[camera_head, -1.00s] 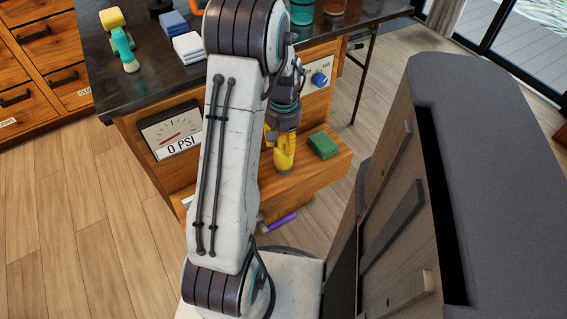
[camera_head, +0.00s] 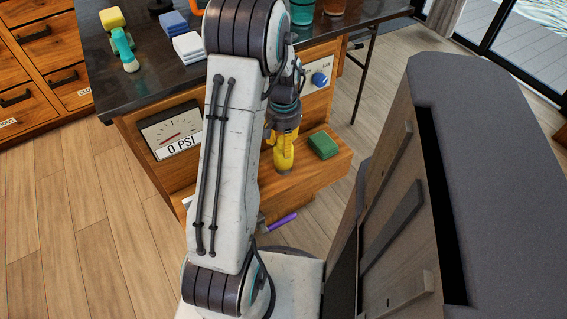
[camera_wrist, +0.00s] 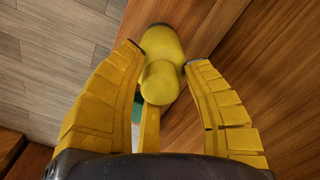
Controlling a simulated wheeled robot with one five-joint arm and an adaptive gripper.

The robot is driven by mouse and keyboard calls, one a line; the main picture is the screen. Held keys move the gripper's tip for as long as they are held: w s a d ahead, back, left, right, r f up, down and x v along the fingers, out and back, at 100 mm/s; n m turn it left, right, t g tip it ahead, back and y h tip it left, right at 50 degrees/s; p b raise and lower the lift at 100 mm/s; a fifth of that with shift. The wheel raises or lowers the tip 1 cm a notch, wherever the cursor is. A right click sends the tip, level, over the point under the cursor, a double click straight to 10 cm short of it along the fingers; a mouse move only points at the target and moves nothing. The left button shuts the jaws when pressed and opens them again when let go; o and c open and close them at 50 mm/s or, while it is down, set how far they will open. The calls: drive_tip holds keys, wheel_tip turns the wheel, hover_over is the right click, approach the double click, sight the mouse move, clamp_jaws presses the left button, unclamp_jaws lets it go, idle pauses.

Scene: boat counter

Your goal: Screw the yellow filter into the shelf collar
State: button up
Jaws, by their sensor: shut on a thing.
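My gripper (camera_head: 283,153) points down over the low wooden shelf (camera_head: 323,178) in the head view. In the wrist view its two yellow fingers (camera_wrist: 165,60) stand on either side of the yellow filter (camera_wrist: 161,42), shut on it. The filter shows a rounded yellow body with a smaller rounded knob nearer the camera. In the head view I cannot tell the filter apart from the yellow fingers. The collar is not visible; my gripper and the filter may hide it. I cannot tell whether the filter is seated in it.
A green sponge (camera_head: 323,145) lies on the shelf right of my gripper. A gauge (camera_head: 173,131) reading 0 PSI and a blue knob (camera_head: 319,79) are on the counter front. A purple-handled tool (camera_head: 283,221) is below.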

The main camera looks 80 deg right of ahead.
drive_tip(key=shift+a+f, duration=0.1)
drive_tip(key=shift+f, duration=0.05)
drive_tip(key=shift+m, duration=0.9)
drive_tip(key=shift+m, duration=0.5)
drive_tip(key=o, duration=1)
